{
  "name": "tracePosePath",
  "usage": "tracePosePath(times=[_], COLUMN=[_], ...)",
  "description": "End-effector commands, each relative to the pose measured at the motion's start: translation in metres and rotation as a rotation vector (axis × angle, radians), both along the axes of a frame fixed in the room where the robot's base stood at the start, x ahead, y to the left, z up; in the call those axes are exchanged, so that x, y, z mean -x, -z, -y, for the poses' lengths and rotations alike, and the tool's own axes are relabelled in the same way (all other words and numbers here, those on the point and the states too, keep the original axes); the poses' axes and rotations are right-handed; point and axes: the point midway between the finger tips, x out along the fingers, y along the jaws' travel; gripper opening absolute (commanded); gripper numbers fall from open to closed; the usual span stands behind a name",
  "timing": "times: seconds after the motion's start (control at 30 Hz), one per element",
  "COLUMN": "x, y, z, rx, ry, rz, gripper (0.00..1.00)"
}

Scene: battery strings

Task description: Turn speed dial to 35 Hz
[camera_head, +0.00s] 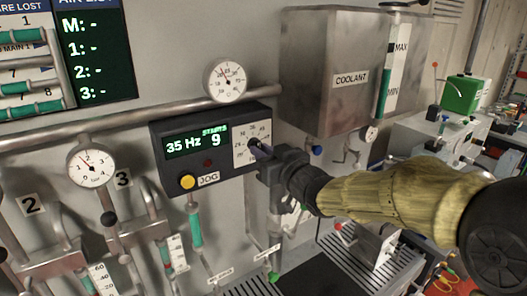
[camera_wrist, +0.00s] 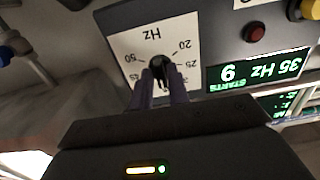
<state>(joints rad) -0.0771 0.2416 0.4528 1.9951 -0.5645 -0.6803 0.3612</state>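The speed dial (camera_wrist: 159,66) is a dark knob on a white scale plate (camera_wrist: 190,30) marked in Hz, upside down in the wrist view. In the head view the plate (camera_head: 239,147) sits at the right end of a dark control box (camera_head: 160,133). The green display (camera_head: 196,141) reads 35 Hz and STARTS 9. My gripper (camera_head: 262,149) is at the dial, reaching in from the right. In the wrist view its two fingers (camera_wrist: 161,84) stand close together, one on each side of the knob, and look shut on it.
A yellow JOG button (camera_head: 187,181) and a dark red light (camera_head: 208,163) are on the same box. A round gauge (camera_head: 226,81) and a pipe lie above it. The coolant tank (camera_head: 335,75) stands at the upper right, above my arm.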

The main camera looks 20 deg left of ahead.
Motion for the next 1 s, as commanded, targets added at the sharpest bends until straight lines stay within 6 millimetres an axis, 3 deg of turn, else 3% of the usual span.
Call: tracePosePath(times=[0.07, 0.47, 1.0], x=[0.0, 0.003, 0.056], y=[0.0, -0.002, 0.0], z=[0.0, 0.004, 0.066], rx=[-0.001, -0.002, 0.0], ry=[0.0, 0.001, 0.004], rz=[0.001, 0.006, 0.006], gripper=[0.32, 0.32, 0.32])
